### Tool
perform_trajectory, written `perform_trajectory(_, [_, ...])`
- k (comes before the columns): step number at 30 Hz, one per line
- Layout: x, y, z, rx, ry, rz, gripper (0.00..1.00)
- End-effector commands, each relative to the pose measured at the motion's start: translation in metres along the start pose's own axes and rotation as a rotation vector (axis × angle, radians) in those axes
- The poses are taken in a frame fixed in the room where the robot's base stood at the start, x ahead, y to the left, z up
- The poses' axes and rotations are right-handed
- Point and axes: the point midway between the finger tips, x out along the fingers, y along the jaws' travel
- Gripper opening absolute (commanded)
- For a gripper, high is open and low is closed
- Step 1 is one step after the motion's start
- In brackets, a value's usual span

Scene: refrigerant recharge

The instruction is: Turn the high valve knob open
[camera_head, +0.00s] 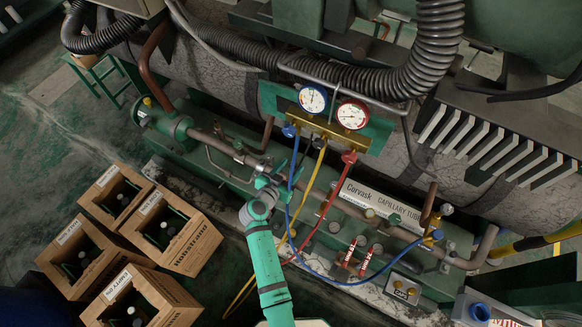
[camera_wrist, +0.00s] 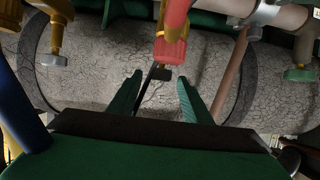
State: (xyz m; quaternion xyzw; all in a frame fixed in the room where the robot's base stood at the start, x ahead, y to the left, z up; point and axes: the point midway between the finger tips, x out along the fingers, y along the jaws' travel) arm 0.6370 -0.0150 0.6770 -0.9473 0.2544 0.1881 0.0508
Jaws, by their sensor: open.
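A brass gauge manifold (camera_head: 325,131) carries a blue gauge (camera_head: 313,98) and a red gauge (camera_head: 352,114). A red knob-like piece (camera_head: 349,157) is at its right end, with a red hose by it; a blue one (camera_head: 289,131) is at its left end. No label shows which is the high valve. My gripper (camera_head: 268,177) is below and left of the manifold. In the wrist view my gripper (camera_wrist: 160,80) is open, its two green fingers apart. A red ribbed piece (camera_wrist: 170,50) is above and between the fingertips, not gripped. A dark thin part shows between the fingers.
Blue, yellow and red hoses (camera_head: 313,226) hang close to the right of my arm. Pipes with several valves run along the green base. A white capillary tube box (camera_head: 385,205) lies at right. Wooden crates (camera_head: 176,240) stand on the floor at left.

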Motion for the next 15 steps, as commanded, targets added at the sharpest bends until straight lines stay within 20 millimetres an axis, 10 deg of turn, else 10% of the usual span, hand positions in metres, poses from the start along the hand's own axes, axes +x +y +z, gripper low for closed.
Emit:
perform_trajectory(11, [0.0052, 0.0002, 0.0005, 0.0, -0.001, 0.0, 0.45])
perform_trajectory(15, [0.0051, 0.0002, 0.0005, 0.0, -0.001, 0.0, 0.11])
